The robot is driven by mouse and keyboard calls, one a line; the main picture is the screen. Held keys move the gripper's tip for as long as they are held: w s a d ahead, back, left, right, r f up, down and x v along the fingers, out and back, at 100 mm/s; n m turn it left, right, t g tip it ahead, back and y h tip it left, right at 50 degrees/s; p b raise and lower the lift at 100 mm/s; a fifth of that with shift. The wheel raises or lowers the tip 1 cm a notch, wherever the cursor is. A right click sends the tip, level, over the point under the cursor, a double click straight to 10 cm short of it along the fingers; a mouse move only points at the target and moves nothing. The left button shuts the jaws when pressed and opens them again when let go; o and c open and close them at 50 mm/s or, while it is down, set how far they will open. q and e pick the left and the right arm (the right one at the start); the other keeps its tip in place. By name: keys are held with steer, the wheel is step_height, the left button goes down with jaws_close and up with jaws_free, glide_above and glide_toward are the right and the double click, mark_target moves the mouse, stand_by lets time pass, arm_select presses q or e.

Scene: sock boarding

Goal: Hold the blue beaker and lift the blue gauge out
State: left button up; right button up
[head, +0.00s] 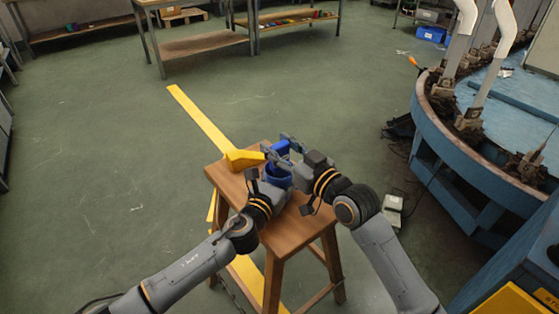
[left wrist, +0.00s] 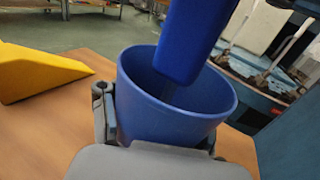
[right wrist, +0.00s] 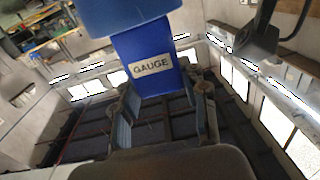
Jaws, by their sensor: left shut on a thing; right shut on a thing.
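The blue beaker (head: 277,178) stands upright on the wooden stool. In the left wrist view the beaker (left wrist: 165,118) sits between the fingers of my left gripper (left wrist: 160,120), which is shut around its outside. The blue gauge (head: 281,147) is above the beaker, in my right gripper (head: 285,142). In the left wrist view the gauge (left wrist: 197,42) is tilted, its wide lower end at the beaker's mouth; a thin dark stem seems to reach below it. In the right wrist view the gauge (right wrist: 152,80) shows its GAUGE label between the fingers.
A yellow wedge (head: 243,159) lies on the stool (head: 292,222), left of the beaker. A blue round machine (head: 438,130) stands to the right. Workbenches (head: 205,45) stand at the back. The green floor between is mostly clear, with a yellow stripe (head: 200,119).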

step_height(320, 180, up, 13)
steer(key=shift+r, duration=0.2)
arm_select(q)
steer(key=o, duration=1.5)
